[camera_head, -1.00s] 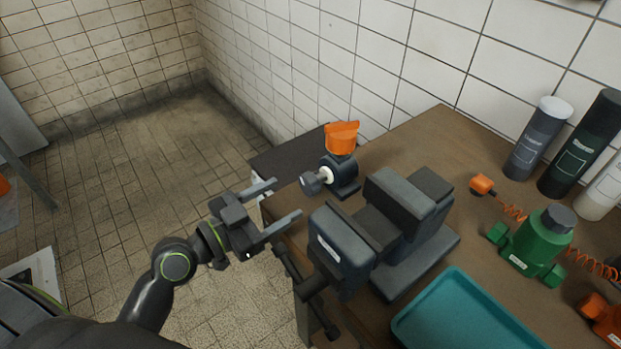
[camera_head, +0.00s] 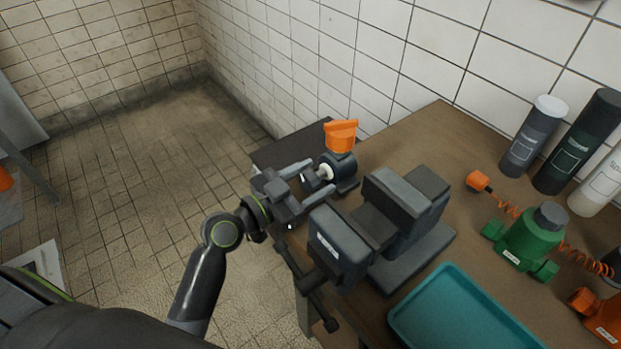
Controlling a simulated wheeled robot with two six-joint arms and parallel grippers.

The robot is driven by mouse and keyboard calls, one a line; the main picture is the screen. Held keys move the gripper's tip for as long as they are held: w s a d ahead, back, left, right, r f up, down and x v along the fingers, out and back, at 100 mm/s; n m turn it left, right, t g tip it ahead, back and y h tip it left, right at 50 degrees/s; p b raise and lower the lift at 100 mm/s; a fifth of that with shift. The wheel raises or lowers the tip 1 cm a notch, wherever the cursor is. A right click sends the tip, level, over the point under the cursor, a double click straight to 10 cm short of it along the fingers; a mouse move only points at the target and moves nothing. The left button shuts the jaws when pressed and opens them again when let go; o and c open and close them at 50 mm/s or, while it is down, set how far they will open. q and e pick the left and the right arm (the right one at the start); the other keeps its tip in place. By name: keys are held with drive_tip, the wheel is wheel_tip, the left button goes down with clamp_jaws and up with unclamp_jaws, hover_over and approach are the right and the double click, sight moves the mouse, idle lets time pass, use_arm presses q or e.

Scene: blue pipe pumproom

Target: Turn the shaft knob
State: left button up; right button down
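The shaft unit (camera_head: 341,168) is a dark housing with an orange cap (camera_head: 341,135) on top, at the far left edge of the workbench. A short white shaft (camera_head: 325,172) points left from it to the dark grey shaft knob (camera_head: 309,178), which is partly hidden by my gripper. My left gripper (camera_head: 319,177) is open, one finger on the far side of the knob and one on the near side. I cannot tell whether either finger touches the knob. My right gripper is not in view.
A dark vise (camera_head: 342,250) stands just right of and nearer than my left gripper. A teal tray (camera_head: 455,310) lies at the front. A green pump-like part (camera_head: 535,240) and several bottles (camera_head: 535,135) stand to the right. A tiled wall is behind.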

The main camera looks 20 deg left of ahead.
use_arm(q)
drive_tip(key=c, duration=0.7)
drive_tip(key=shift+n, duration=2.2)
drive_tip(key=shift+c, duration=0.2)
drive_tip(key=o, duration=1)
